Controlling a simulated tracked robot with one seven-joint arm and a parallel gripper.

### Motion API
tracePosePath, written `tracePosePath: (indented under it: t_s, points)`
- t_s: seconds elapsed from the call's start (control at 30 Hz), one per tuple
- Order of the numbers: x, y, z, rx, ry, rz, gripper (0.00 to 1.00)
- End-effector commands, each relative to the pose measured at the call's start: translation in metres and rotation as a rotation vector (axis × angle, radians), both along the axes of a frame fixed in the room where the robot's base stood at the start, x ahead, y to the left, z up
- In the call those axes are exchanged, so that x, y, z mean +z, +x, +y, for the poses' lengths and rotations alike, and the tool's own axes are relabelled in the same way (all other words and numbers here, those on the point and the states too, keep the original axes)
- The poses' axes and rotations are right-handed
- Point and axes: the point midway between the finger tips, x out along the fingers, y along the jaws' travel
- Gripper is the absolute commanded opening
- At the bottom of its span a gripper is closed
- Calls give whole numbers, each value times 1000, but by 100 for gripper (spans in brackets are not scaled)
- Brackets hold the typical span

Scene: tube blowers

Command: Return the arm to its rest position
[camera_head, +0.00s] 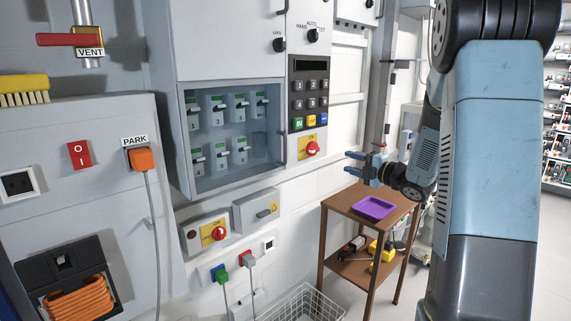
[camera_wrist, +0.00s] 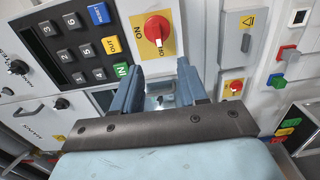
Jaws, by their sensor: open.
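My arm rises along the right side of the head view, with its large blue link close to the camera. My gripper (camera_head: 354,161) points left, in front of the white wall and above the small brown table. Its two blue fingers are apart, with nothing visible between them. In the wrist view my gripper (camera_wrist: 158,92) shows its two fingers spread, with a pale gap between them. The keypad panel (camera_wrist: 68,45) and a red rotary switch on a yellow plate (camera_wrist: 156,30) appear beyond the fingers in that view.
A brown table (camera_head: 342,201) carries a purple tray (camera_head: 374,208). A glazed breaker cabinet (camera_head: 232,137), a red-knob switch box (camera_head: 205,234) and a grey box (camera_head: 256,210) are on the wall. A wire basket (camera_head: 303,305) stands below. An orange plug (camera_head: 143,159) sits under the PARK label.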

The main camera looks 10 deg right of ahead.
Motion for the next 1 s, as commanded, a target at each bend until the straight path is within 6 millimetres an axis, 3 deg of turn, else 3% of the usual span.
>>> tracePosePath:
  t_s: [0.23,0.47,0.77,1.0]
  points:
    - [36,-1,-3,-211,48,115,43]
    - [67,-25,-12,-472,186,271,43]
    - [88,-91,-15,-774,453,489,43]
    - [85,-165,-2,-975,700,696,43]
